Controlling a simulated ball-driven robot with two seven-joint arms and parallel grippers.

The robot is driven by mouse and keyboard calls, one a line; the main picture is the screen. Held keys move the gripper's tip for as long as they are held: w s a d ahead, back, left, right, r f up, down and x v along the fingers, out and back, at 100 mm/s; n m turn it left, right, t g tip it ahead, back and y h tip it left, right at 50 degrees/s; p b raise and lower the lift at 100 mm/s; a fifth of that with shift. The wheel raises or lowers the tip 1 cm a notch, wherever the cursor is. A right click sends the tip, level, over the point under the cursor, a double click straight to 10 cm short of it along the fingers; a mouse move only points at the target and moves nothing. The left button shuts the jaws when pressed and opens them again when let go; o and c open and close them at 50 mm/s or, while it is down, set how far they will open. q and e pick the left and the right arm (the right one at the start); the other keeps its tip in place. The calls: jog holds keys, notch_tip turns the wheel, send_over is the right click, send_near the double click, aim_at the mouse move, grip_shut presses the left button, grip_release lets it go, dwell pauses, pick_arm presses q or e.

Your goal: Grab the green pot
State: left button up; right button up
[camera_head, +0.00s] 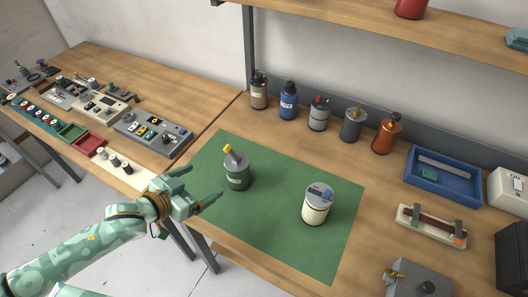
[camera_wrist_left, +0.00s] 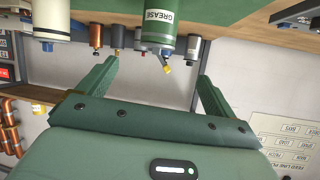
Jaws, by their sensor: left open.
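The green pot (camera_head: 237,175) stands upright on the green mat (camera_head: 270,242), with a grey top and a yellow-tipped part on it. In the left wrist view the green pot (camera_wrist_left: 159,24) appears upside down, with a label reading "GREASE". My left gripper (camera_head: 197,186) is open, just left of the pot, its fingers pointing toward it. In the left wrist view my left gripper (camera_wrist_left: 158,70) shows the pot ahead, roughly between and beyond the fingertips. Nothing is between the fingers. My right gripper is not in view.
A cream pot (camera_head: 315,206) stands on the mat to the right. Behind the mat is a row of several pots, including a blue one (camera_head: 288,101) and a copper one (camera_head: 385,134). A blue tray (camera_head: 476,198) lies right. A control panel (camera_head: 152,134) is on the left bench.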

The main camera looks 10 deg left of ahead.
aim_at(235, 162)
pick_arm(q)
jog(key=shift+n, duration=0.4)
jog(key=x, duration=0.3)
jog(key=b+x, duration=0.1)
jog(key=x, duration=0.6)
jog(key=shift+w+d+r+b, duration=0.15)
jog(key=shift+w+d+b, duration=0.05)
jog(key=shift+d+b, duration=0.25)
jog(key=b+x, duration=0.1)
jog(key=x, duration=0.4)
jog(key=shift+w+d, duration=0.15)
jog(key=shift+w, duration=0.15)
jog(key=shift+s, duration=0.1)
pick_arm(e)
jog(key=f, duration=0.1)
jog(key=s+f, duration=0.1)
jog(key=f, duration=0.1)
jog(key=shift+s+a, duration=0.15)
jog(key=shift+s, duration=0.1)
pick_arm(q)
jog(key=c, duration=1.3)
